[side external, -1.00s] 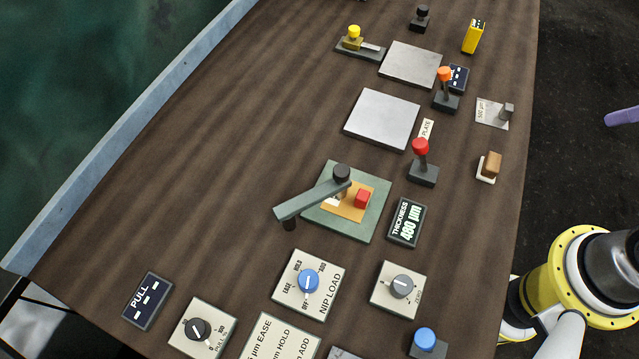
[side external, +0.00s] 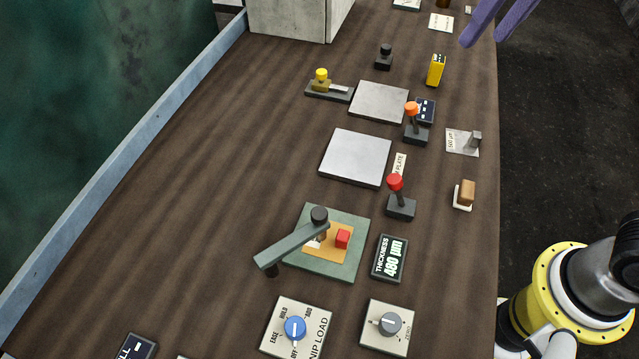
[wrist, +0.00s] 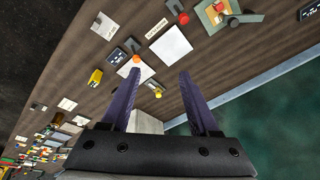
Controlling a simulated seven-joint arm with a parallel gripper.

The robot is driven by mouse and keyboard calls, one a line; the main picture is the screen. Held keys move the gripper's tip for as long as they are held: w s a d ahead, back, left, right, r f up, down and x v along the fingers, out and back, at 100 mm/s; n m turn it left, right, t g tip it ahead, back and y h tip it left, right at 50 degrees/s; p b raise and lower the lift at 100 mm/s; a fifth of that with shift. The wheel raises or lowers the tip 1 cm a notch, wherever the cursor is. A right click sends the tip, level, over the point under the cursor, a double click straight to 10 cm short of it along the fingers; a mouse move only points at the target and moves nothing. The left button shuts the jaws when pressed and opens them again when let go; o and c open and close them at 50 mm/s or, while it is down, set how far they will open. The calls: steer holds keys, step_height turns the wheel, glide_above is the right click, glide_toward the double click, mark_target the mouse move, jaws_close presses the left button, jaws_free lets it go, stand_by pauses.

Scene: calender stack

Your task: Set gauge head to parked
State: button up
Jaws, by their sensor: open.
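An orange piece and a red block (side external: 342,239) are on the plate beside the bar. The bar also shows at the top of the wrist view (wrist: 243,18). My gripper (wrist: 160,72) is open and empty, its purple fingers spread above the table. It shows at the top right of the side view (side external: 486,40), far from the bar.
A thickness display (side external: 389,258) reads 480 µm right of the green plate. Red (side external: 395,182) and orange (side external: 411,108) knobbed levers, two pale plates and a yellow block (side external: 436,70) stand farther back. A grey box (side external: 290,20) is at the far end. The table's left part is clear.

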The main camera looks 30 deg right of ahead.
steer(key=w+a+f+n+g, duration=0.1)
steer(key=a, duration=0.6)
steer(key=w+a+f+n+g, duration=0.1)
steer(key=w+a+f, duration=0.1)
steer(key=a, duration=0.4)
steer(key=n+h, duration=0.1)
steer(key=n, duration=0.2)
glide_above(319, 213)
step_height(319, 213, down, 6)
steer(key=shift+g, duration=0.3)
step_height(319, 213, down, 14)
steer(key=shift+r, duration=0.15)
jaws_close()
steer(key=shift+r, duration=0.1)
